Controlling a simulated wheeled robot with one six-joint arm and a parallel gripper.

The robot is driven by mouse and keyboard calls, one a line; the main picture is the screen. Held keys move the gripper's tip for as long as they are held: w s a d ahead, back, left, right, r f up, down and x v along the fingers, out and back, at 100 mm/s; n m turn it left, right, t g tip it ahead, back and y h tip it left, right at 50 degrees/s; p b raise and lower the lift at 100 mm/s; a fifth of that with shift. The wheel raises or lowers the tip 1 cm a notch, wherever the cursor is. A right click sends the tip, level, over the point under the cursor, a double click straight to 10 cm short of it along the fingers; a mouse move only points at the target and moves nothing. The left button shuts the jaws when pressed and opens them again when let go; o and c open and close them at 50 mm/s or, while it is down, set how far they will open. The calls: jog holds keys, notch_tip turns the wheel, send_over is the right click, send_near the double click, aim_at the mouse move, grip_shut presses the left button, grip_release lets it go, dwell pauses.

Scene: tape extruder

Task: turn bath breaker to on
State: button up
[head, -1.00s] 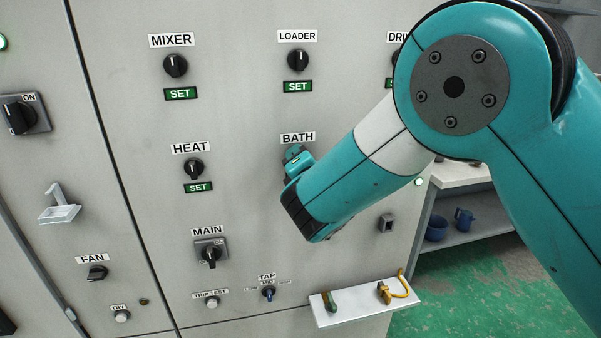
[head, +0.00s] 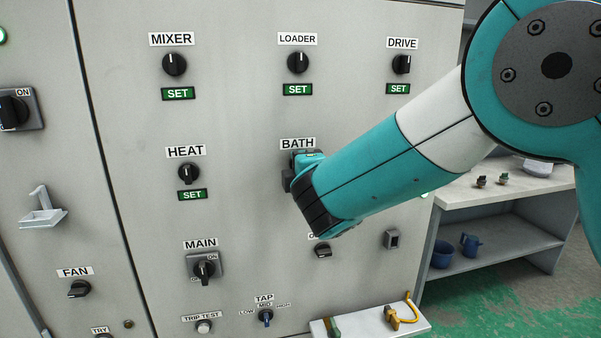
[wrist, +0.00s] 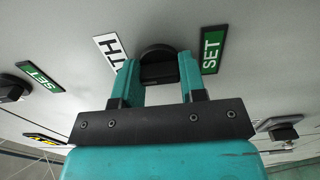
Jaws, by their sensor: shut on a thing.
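The BATH breaker is a black rotary knob (wrist: 158,68) on the grey cabinet front. In the wrist view it sits between my gripper's two teal fingers (wrist: 158,78), which are shut on it. Its BATH label (wrist: 109,50) is partly hidden by a finger, and a green SET plate (wrist: 212,52) is on the other side. In the head view my gripper (head: 298,174) is against the panel just below the BATH label (head: 297,144). There my gripper and wrist hide most of the knob and its SET plate, so its pointer direction cannot be told.
Other knobs surround it: LOADER (head: 298,62) above, HEAT (head: 189,173) left, DRIVE (head: 402,65) upper right and MAIN (head: 205,268) lower left. A small white shelf (head: 370,321) juts out below. A bench (head: 500,187) stands at the right. Open floor (head: 490,300) lies in front of it.

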dwell(0.4)
jog(key=o, duration=0.9)
jog(key=b+v, duration=0.6)
jog(key=v, duration=1.1)
jog(key=shift+s+d+r, duration=0.1)
jog(key=shift+s, duration=0.1)
